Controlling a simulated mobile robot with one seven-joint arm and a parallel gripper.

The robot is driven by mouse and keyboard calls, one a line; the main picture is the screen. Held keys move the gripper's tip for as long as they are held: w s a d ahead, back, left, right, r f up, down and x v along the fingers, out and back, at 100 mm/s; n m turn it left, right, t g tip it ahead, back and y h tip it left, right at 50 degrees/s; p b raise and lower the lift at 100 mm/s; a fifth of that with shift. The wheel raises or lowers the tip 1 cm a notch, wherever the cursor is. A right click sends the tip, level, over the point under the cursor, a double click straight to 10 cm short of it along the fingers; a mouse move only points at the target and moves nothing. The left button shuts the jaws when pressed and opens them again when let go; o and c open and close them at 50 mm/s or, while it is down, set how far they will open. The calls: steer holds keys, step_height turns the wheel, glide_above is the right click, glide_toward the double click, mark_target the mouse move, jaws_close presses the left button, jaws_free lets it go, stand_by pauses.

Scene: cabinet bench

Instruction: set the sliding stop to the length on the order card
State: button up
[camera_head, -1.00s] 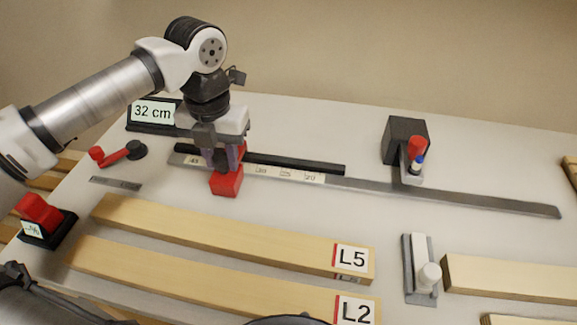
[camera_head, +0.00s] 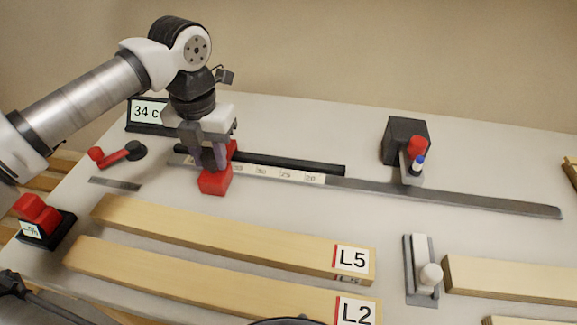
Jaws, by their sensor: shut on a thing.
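The sliding stop (camera_head: 214,181) is a red block on the flat metal rail (camera_head: 450,196), at the left part of the pale scale strip (camera_head: 280,174). My gripper (camera_head: 213,160) points down and is shut on the stop, with red showing in front of and behind the fingers. The scale shows marks that look like 30, 25 and 20 to the right of the stop; the marks at the stop are covered. A black-framed sign (camera_head: 147,112) behind reads "34 c", its right end hidden by my gripper. I cannot tell whether it is the order card.
Wooden boards labelled L5 (camera_head: 220,236) and L2 (camera_head: 200,275) lie in front. A red lever (camera_head: 118,155) and a red switch (camera_head: 38,213) are at the left. A grey clamp (camera_head: 421,270) is at the right.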

steer(key=shift+a, duration=0.3)
steer(key=o, duration=0.8)
steer(key=shift+r, duration=0.15)
steer(key=shift+r+p, duration=2.5)
steer(key=shift+r, duration=1.9)
